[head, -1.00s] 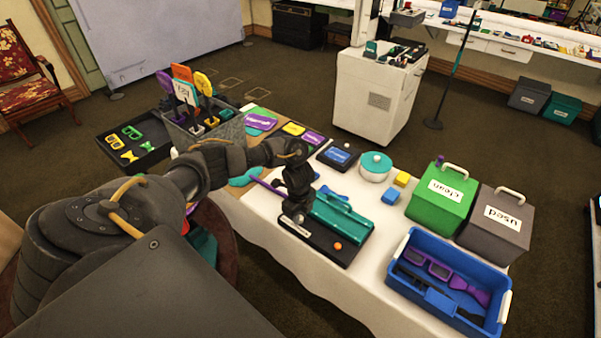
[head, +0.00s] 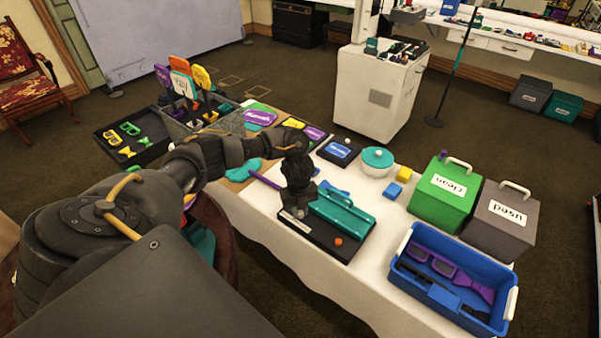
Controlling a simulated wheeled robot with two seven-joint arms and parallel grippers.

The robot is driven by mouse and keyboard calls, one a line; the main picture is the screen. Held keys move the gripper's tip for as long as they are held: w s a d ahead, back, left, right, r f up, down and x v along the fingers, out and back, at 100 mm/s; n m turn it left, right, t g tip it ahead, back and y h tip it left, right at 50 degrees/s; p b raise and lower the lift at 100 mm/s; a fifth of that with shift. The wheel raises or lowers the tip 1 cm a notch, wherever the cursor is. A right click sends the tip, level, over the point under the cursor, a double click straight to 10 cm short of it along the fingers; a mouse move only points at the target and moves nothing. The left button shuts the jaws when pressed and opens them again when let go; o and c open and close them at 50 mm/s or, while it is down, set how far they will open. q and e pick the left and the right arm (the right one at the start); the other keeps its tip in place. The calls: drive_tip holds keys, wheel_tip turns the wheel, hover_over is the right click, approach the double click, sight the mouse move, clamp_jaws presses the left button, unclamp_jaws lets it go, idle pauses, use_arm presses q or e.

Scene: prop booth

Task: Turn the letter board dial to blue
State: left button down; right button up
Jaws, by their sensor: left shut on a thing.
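A black board (head: 340,252) lies on the white table, with a pale label strip at its front left, a teal raised bar (head: 343,212) and a small orange knob (head: 338,242). I take it for the letter board, but cannot read its label. My left gripper (head: 299,211) points down over the board's left part, beside the teal bar. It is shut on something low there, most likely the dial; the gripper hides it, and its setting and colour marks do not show. My right gripper is not in view.
A small dark box with a blue panel (head: 339,151) and a teal-lidded pot (head: 377,158) stand behind. A green bin (head: 440,207), a grey bin (head: 491,227) and a blue tub (head: 415,281) are at right. A crate of signs (head: 228,124) is at back left.

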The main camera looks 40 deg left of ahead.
sight(299, 213)
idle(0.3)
use_arm(q)
drive_tip(key=c, duration=1.2)
unclamp_jaws()
drive_tip(key=shift+c, duration=0.2)
drive_tip(key=shift+r, duration=0.55)
wheel_tip(299, 213, up, 10)
drive_tip(key=p, duration=0.2)
drive_tip(key=shift+f, duration=0.15)
drive_tip(key=shift+s, duration=0.1)
